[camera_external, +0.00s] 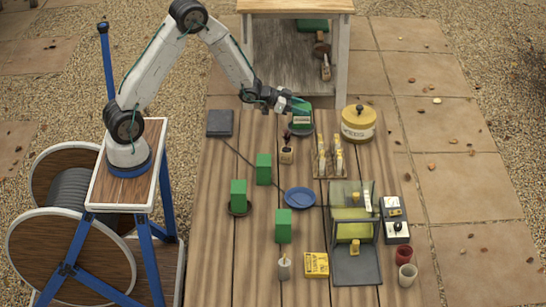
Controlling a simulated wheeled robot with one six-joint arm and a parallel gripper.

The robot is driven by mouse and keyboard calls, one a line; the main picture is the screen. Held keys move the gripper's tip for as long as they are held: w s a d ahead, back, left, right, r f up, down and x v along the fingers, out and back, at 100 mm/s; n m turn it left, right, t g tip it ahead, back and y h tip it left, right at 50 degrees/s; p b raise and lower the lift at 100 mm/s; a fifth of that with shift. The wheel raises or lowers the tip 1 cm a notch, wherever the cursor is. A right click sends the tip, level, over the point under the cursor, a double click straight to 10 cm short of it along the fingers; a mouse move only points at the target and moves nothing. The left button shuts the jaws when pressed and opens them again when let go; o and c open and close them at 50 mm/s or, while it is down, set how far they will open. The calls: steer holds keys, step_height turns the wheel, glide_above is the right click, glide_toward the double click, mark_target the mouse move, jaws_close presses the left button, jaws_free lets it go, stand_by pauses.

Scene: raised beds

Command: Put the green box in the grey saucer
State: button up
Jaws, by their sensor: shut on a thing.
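My gripper (297,106) is at the far middle of the wooden table, shut on a green box (301,117). The held box is at a grey saucer (291,130), whose rim shows partly around its lower end. I cannot tell whether the box touches the saucer's bottom. Other green boxes stand upright: one at the left centre (264,169), one on a dark brownish saucer (239,194), and one nearer the front (283,226). A blue saucer (299,198) is empty.
A yellow lidded tin (358,123) and a rack of yellow tubes (329,160) are to the right. A dark slab (220,123) lies left. A green-and-grey tray (354,262) lies front right.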

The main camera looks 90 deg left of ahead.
steer(key=shift+f, duration=0.45)
steer(key=shift+f, duration=0.15)
steer(key=o, duration=1)
steer(key=shift+f, duration=0.1)
steer(key=shift+o, duration=0.2)
steer(key=shift+r, duration=0.25)
steer(key=v, duration=1.2)
